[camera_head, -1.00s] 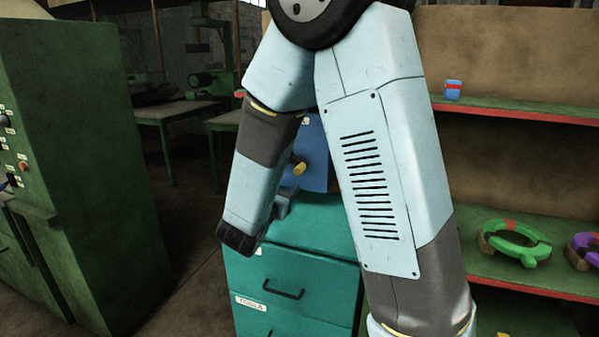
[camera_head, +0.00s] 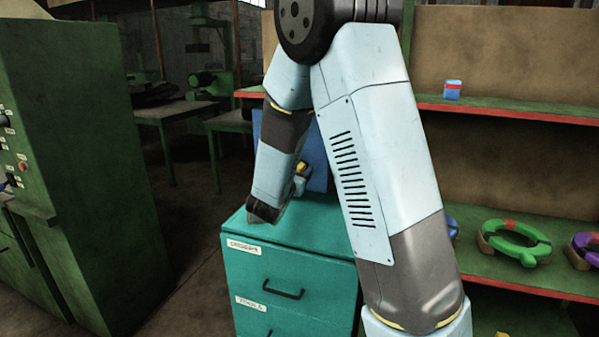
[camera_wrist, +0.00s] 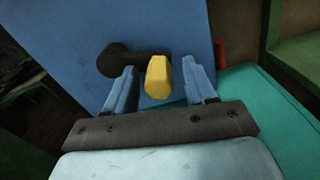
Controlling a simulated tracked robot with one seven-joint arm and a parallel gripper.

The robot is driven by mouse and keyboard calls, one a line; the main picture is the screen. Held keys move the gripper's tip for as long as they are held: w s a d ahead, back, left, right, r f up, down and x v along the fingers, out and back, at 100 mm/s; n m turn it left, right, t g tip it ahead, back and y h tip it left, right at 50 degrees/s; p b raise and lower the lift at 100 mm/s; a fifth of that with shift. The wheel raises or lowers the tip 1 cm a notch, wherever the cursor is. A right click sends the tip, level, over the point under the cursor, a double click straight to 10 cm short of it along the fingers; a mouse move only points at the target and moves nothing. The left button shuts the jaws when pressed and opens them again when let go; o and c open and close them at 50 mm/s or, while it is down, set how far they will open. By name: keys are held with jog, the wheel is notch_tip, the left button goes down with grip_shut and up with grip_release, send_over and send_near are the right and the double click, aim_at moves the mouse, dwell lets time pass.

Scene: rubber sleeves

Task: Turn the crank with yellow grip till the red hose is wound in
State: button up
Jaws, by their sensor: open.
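The yellow grip (camera_wrist: 158,77) of the crank lies between the two open fingers of my gripper (camera_wrist: 161,88) in the wrist view, with a gap on both sides. The dark crank arm (camera_wrist: 122,60) runs left from behind the grip, on the face of a blue panel (camera_wrist: 165,25). In the head view the yellow grip (camera_head: 302,168) shows small beside my gripper (camera_head: 299,180), in front of the blue panel (camera_head: 318,150). A small red piece (camera_wrist: 220,52) shows at the panel's right edge; I cannot tell if it is the hose.
The blue panel stands on a teal drawer cabinet (camera_head: 290,255). A shelf with red edges (camera_head: 520,110) at right holds a green ring-shaped thing (camera_head: 515,242) and a purple one (camera_head: 585,250). A tall green cabinet (camera_head: 85,180) stands at left.

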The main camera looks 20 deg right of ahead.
jog(key=shift+c, duration=0.4)
grip_shut()
